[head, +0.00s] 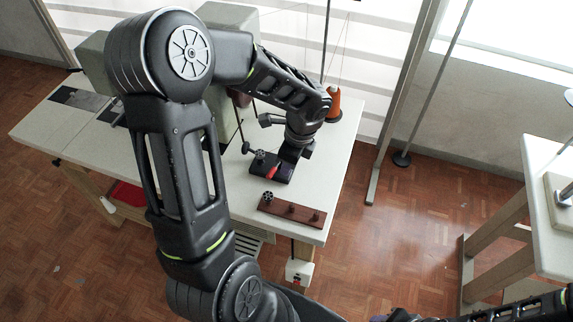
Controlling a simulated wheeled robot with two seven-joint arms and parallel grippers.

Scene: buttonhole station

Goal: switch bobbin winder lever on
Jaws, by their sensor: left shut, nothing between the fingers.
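The bobbin winder (258,174) is a small dark unit on the pale sewing table, near its right end. Its red lever (271,172) shows at the front of the unit; whether it is on or off I cannot tell. My left gripper (286,170) is shut and empty. It points down just right of the red lever, very close to it; whether it touches I cannot tell. My left arm hides much of the sewing machine behind. Part of my right arm shows at the lower right, but its gripper does not.
A brown strip with pegs (291,212) lies in front of the winder, with a bobbin at its left end. An orange thread cone (334,104) stands behind my left gripper. A second table (552,148) is at the right, with open floor between.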

